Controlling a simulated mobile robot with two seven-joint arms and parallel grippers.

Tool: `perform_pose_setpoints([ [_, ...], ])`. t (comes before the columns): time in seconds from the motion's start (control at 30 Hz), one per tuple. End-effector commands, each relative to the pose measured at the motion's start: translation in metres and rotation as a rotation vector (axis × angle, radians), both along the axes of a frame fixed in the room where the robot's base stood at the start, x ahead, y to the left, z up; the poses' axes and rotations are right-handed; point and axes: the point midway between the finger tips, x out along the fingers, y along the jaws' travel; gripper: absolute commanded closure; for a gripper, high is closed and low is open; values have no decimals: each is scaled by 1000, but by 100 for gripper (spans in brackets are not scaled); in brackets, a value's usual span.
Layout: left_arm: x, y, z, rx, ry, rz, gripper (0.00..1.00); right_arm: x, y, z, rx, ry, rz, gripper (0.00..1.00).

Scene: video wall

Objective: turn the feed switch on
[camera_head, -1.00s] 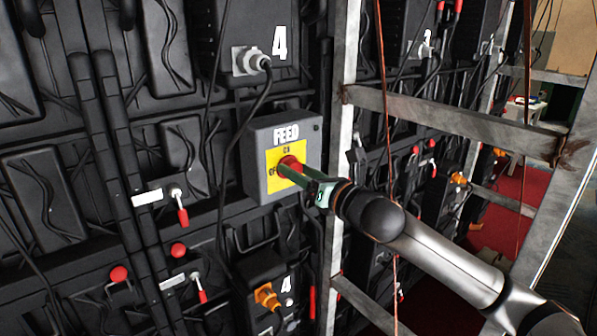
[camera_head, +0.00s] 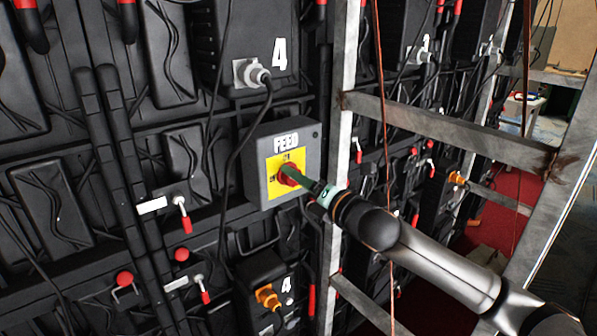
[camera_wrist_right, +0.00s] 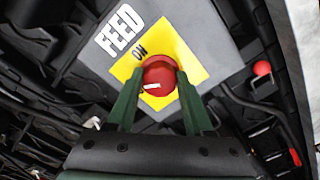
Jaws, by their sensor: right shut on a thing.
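The feed switch is a grey box (camera_head: 304,150) marked FEED on the video wall. Its yellow plate (camera_head: 274,164) carries ON at the top and OFF at the left. My right gripper (camera_head: 289,175) is shut on the red knob (camera_wrist_right: 159,72) at the plate's middle. In the right wrist view its two green fingers (camera_wrist_right: 158,92) flank the knob. The knob's white mark (camera_wrist_right: 150,86) points left there, below the ON label, seemingly between ON and OFF. The OFF label is hidden in that view. My left gripper is not in view.
A metal ladder-like frame (camera_head: 450,130) stands right of the box, close to my right arm. Cables hang around the box, one from the plug (camera_head: 252,74) above. Small red-tipped levers (camera_head: 183,213) and an orange connector (camera_head: 267,297) are nearby.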

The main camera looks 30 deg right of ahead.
Motion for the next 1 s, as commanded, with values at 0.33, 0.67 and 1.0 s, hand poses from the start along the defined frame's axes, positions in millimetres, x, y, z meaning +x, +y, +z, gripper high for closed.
perform_pose_setpoints([
  [0.33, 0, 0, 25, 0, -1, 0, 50, 0, -1, 2, 333, 27, -1, 100],
  [0.67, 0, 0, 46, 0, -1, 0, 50, 0, -1, 0, 642, 52, -2, 100],
  [1.0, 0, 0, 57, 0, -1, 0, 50, 0, -1, -2, 892, 70, -2, 100],
])
